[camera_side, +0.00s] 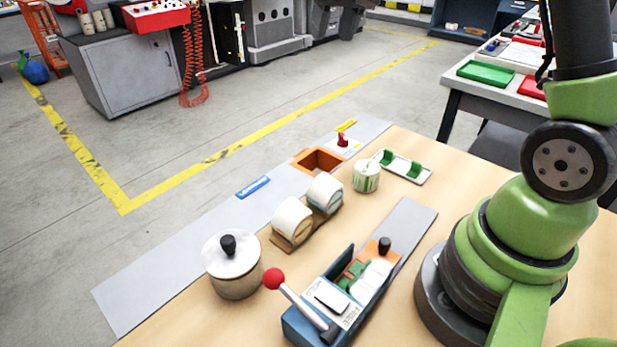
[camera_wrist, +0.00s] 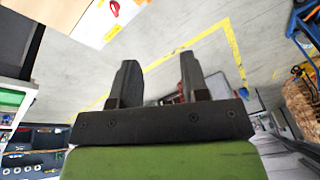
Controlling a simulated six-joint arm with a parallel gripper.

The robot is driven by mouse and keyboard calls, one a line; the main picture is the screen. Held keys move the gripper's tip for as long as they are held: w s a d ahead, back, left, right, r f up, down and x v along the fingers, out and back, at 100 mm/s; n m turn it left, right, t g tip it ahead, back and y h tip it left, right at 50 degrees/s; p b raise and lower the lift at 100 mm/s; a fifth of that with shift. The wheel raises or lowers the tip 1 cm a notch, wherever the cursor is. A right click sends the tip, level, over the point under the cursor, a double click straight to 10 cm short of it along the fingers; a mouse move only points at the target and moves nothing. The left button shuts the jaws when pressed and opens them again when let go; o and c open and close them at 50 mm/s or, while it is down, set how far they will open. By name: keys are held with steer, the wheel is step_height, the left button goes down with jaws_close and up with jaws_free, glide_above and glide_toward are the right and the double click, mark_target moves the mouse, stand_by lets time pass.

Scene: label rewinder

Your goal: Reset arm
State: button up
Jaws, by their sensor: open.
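My gripper (camera_wrist: 157,82) shows in the wrist view with its two dark fingers apart and nothing between them. It points out over the grey floor, away from the work. My green arm stands at the right of the side view; the gripper itself is outside that view. On the table (camera_side: 445,240) is a blue label rewinder (camera_side: 310,310) with a red-knobbed lever (camera_side: 297,300). White label rolls (camera_side: 292,222) sit on a brown stand left of it. Nothing on the table is near my gripper.
A lidded pot (camera_side: 235,275) stands at the table's left. An orange open box (camera_side: 318,161), a white-green cup (camera_side: 366,177) and a green-bracketed plate (camera_side: 402,168) stand at the back. A second bench with a green tray (camera_side: 486,73) is behind right. Open floor lies beyond.

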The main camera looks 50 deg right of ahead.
steer(key=s+a+r+n+t, duration=0.15)
steer(key=s+a+r, duration=0.35)
steer(key=s+a, duration=0.5)
steer(key=s+a+f+t+y, duration=0.2)
steer(key=s, duration=0.9)
steer(key=shift+f, duration=0.3)
